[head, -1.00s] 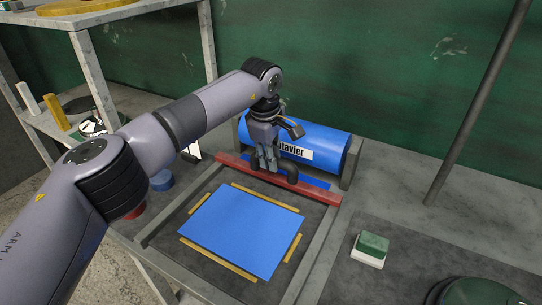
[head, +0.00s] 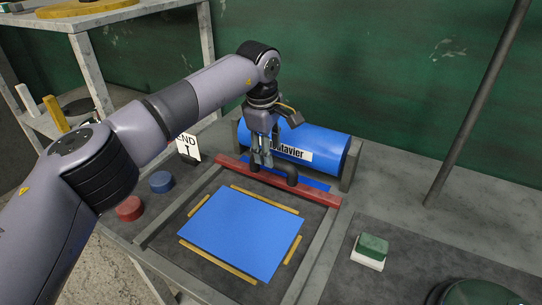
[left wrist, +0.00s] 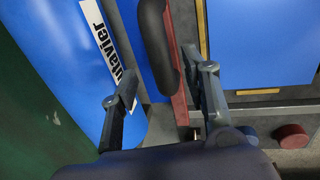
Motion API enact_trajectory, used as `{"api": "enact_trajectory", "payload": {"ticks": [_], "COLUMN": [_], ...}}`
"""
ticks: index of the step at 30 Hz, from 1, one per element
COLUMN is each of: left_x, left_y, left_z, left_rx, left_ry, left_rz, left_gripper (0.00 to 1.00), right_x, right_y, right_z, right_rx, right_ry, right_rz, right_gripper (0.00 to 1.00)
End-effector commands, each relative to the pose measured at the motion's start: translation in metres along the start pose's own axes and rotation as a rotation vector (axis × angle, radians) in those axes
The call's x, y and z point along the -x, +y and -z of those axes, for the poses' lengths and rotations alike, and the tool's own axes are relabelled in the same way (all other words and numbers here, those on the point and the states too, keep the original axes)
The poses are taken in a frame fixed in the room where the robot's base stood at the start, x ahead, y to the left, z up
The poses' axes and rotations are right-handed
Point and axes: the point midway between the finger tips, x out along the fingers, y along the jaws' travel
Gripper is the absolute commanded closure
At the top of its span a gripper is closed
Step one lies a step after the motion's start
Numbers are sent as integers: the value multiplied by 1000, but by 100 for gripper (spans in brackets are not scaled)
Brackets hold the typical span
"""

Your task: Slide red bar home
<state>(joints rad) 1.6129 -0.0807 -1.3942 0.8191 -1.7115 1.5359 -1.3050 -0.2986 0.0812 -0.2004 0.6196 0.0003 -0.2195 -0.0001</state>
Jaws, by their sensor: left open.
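The red bar (head: 318,194) lies across the far end of the frame around the blue sheet (head: 240,232), just in front of the blue roll. My left gripper (head: 261,165) is open over the left part of the handle. In the left wrist view its fingers (left wrist: 160,88) are spread, one on each side of the handle's line. I cannot tell whether they touch it. My right gripper is not in view.
The blue roll (head: 325,148) sits in brackets behind the bar. Grey side rails (head: 318,255) and yellow strips (head: 265,199) border the sheet. A green-and-white block (head: 371,250) is at right.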

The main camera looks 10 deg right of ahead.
Motion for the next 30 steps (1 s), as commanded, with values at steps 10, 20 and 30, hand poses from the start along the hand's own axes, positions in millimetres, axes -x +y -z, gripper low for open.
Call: {"api": "enact_trajectory", "payload": {"ticks": [10, 20, 30], "left_x": [69, 83, 83], "left_y": [1, 0, 0], "left_z": [0, 0, 0], "left_rx": [0, 0, -1], "left_ry": [0, 0, 0], "left_rz": [-2, 0, 0], "left_gripper": [57, 57, 57], "right_x": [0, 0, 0], "right_y": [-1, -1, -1], "right_z": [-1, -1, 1], "right_rx": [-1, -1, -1], "right_ry": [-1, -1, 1], "right_rz": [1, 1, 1], "right_gripper": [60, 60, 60]}}
